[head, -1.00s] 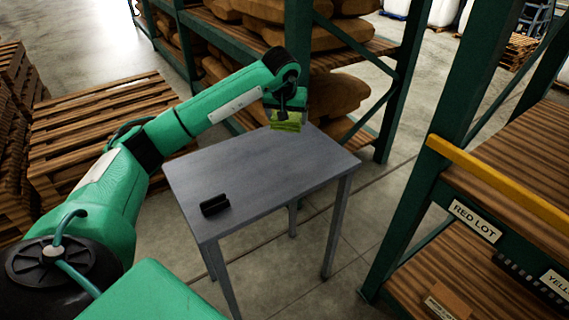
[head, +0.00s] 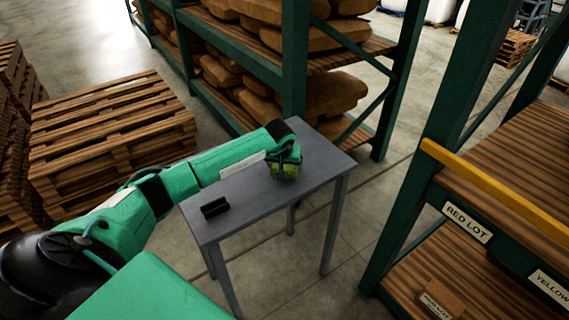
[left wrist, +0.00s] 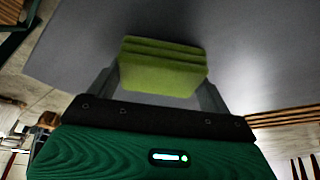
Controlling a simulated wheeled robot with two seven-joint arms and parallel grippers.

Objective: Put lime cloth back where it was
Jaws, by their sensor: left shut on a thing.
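The lime cloth (head: 284,172) is a folded yellow-green block over the right part of the small grey table (head: 244,190). My left gripper (head: 285,165) is shut on it from above. In the left wrist view the cloth (left wrist: 163,66) sits between the two fingers (left wrist: 162,85), with its folded layers showing and the grey table top (left wrist: 240,40) beyond. I cannot tell whether the cloth touches the table top. My right gripper is in neither view.
A small black object (head: 215,207) lies on the table's near left part. Wooden pallets (head: 110,125) stand at left. A rack with brown sacks (head: 330,92) is behind the table. A shelf labelled RED LOT (head: 467,222) stands at right. The table's middle is clear.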

